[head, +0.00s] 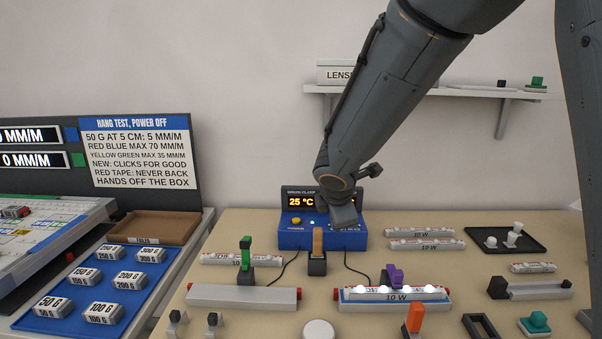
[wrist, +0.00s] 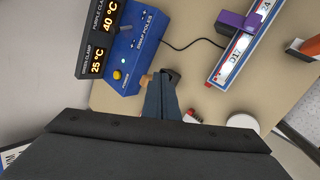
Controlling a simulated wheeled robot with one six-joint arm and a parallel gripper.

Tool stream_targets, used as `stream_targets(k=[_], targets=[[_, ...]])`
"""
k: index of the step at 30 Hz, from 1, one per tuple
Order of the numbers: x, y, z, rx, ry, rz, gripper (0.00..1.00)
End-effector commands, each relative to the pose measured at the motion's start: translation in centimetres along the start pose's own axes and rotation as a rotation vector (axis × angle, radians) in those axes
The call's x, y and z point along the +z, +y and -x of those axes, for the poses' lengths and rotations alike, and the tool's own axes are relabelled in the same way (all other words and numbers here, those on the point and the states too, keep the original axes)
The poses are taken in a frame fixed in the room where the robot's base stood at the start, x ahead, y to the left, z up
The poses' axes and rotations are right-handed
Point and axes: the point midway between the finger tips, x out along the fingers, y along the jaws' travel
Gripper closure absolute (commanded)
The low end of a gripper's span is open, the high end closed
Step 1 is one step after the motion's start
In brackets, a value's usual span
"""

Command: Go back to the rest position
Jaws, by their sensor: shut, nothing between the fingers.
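My gripper (head: 343,215) is at the end of my grey arm, in front of the right part of the blue control box (head: 292,239) in the head view. In the wrist view my gripper (wrist: 161,88) has its fingers together and empty, beside the blue box (wrist: 128,58). A tan clamp (head: 318,242) stands in a black holder just left of and below the gripper. In the wrist view the fingers partly cover it. I cannot tell whether they touch it.
A shelf (head: 460,92) is on the wall behind my arm. An orange clamp (head: 415,317) stands in front. A blue tray (head: 60,318) with weights lies left.

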Motion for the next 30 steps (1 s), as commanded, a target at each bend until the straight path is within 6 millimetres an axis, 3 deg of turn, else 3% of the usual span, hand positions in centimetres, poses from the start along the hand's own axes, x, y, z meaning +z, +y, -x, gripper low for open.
stream_targets(k=[5, 9, 12, 15, 20, 23, 30], targets=[[3.5, -7.5, -1.5, -0.139, -0.051, -0.381, 1.0], [5.6, -16.2, -1.9, -0.297, -0.128, -0.831, 1.0], [5.8, -21.9, -1.6, -0.404, -0.193, -1.147, 1.0], [5.3, -26.2, -1.1, -0.492, -0.252, -1.405, 1.0], [4.2, -30.0, -0.3, -0.58, -0.317, -1.665, 1.0], [3.1, -30.6, 0.0, -0.603, -0.334, -1.729, 1.0], [3.0, -30.7, 0.1, -0.607, -0.337, -1.741, 1.0]])
